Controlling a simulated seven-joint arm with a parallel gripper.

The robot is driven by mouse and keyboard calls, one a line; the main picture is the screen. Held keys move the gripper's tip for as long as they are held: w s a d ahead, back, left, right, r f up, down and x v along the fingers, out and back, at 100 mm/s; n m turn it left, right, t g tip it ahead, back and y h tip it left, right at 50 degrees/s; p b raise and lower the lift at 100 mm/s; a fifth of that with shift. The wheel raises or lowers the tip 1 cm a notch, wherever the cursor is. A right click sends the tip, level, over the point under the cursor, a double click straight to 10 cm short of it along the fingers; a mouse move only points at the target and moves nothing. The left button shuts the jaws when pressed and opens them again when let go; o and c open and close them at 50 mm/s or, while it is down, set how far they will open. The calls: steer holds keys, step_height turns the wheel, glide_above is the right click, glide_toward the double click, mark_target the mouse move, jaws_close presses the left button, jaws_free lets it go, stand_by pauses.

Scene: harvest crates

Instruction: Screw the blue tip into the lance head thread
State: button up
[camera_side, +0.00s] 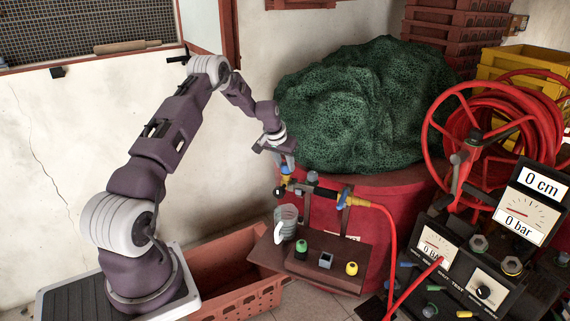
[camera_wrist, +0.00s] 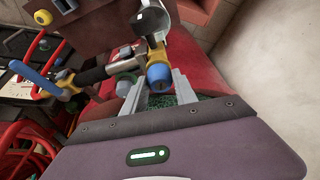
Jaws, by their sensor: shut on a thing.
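The blue tip (camera_wrist: 158,77) is between the two fingers of my gripper (camera_wrist: 157,88) in the wrist view. My gripper (camera_side: 284,162) is shut on it, pointing down over the lance head (camera_side: 284,183). The brass-coloured lance head (camera_wrist: 155,55) lies right against the tip's far end. The tip and head look in line and touching. I cannot tell how far the thread is engaged. The fingers and the head hide part of the tip in the side view.
The dark lance (camera_wrist: 95,75) runs from the head to a red hose (camera_side: 388,225). A small bench (camera_side: 340,257) below holds a cup (camera_side: 287,222), a green tip (camera_side: 301,246), a grey piece (camera_side: 326,260) and a yellow tip (camera_side: 352,268). A green net heap (camera_side: 350,105) rises behind.

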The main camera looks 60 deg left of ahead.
steer(key=shift+a+m+t+h, duration=0.15)
steer(key=shift+m+h, duration=0.2)
steer(key=shift+m, duration=0.5)
steer(key=shift+m+t+h, duration=0.15)
steer(key=shift+m+h, duration=0.2)
steer(key=shift+m, duration=0.5)
steer(key=o, duration=0.8)
steer(key=shift+c, duration=0.2)
steer(key=shift+d+n+y, duration=0.2)
steer(key=shift+n+y, duration=0.3)
steer(key=shift+n, duration=0.6)
steer(key=shift+n+g+y, duration=0.5)
steer(key=shift+n, duration=1)
